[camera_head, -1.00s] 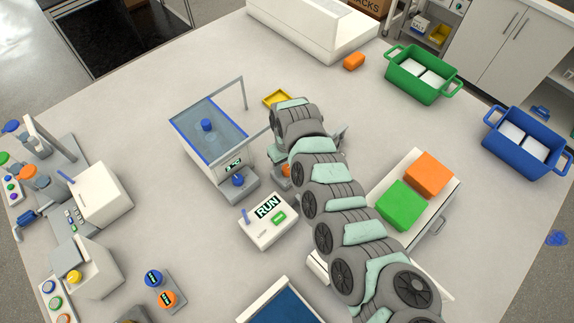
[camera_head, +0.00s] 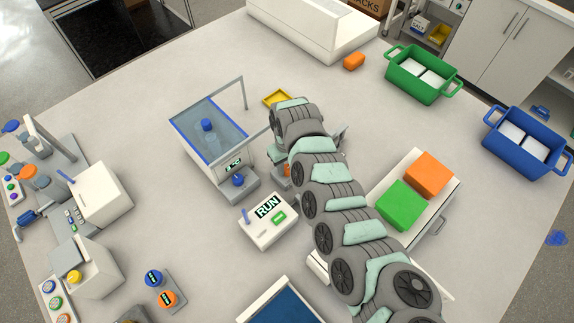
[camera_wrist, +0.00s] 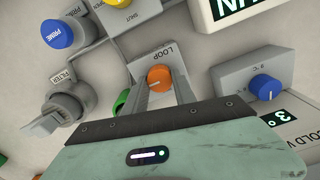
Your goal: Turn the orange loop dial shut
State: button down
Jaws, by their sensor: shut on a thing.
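The orange loop dial (camera_wrist: 159,78) sits on a grey block labelled LOOP (camera_wrist: 150,55) in the wrist view. A short pale pointer mark shows on its face. My gripper (camera_wrist: 160,85) has one finger on each side of the dial and is shut on it. In the head view, only a bit of the orange dial (camera_head: 286,170) shows beside my wrist. My arm hides the rest of the dial and the fingers there.
In the wrist view, a blue PRIME knob (camera_wrist: 57,34), a grey FILTER valve (camera_wrist: 73,101) and a blue dial (camera_wrist: 265,87) stand near. In the head view, a water bath (camera_head: 212,130) and a RUN box (camera_head: 268,222) stand left of my arm.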

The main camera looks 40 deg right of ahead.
jog(key=shift+r, duration=0.1)
jog(key=n+p, duration=0.2)
jog(key=n, duration=0.1)
jog(key=shift+r+p, duration=0.15)
jog(key=shift+p, duration=0.25)
jog(key=n+p, duration=0.1)
jog(key=n, duration=0.9)
jog(key=shift+a+f, duration=0.15)
jog(key=shift+f, duration=0.05)
jog(key=shift+n, duration=2.5)
jog(key=c, duration=1)
grip_release()
